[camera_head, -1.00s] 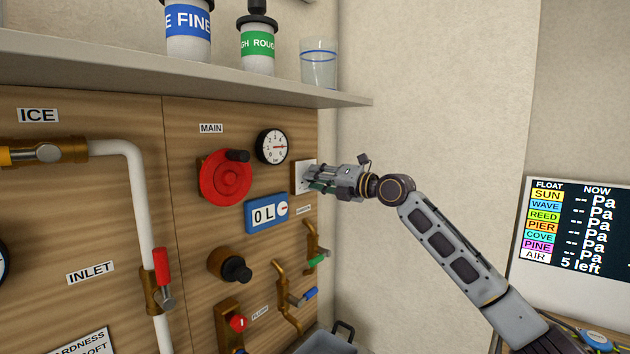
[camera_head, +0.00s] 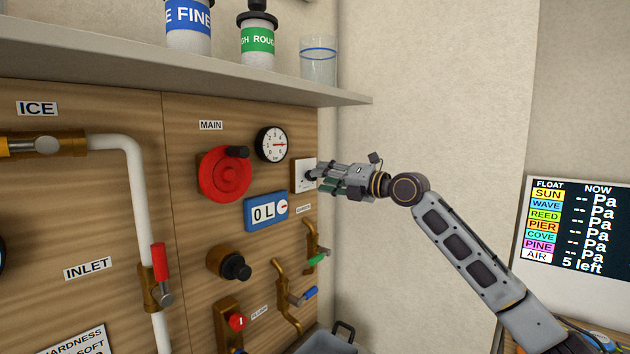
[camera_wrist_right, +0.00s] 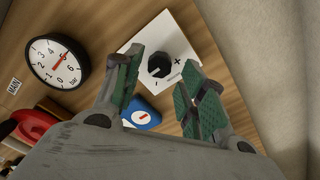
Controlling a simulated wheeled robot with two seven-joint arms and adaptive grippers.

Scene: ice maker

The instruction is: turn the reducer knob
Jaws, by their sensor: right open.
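A black round knob (camera_wrist_right: 158,66) with a white pointer line sits on a white plate with a plus mark and small print, which I cannot read fully. In the head view the white plate (camera_head: 299,183) is at the panel's right edge, and its knob (camera_head: 310,175) is partly behind my right gripper (camera_head: 322,180). My right gripper is open, its green-padded fingers apart. In the wrist view the knob shows beyond and between the fingertips. I cannot tell whether they touch it. A second black knob (camera_head: 235,267) on a brass body is lower on the panel. My left gripper is out of view.
A pressure gauge (camera_head: 272,145), a red wheel (camera_head: 224,174) and a blue meter (camera_head: 266,212) are left of the plate. Brass valves with a green lever (camera_head: 317,260) and blue lever (camera_head: 304,297) are below. A shelf (camera_head: 210,84) overhangs the panel.

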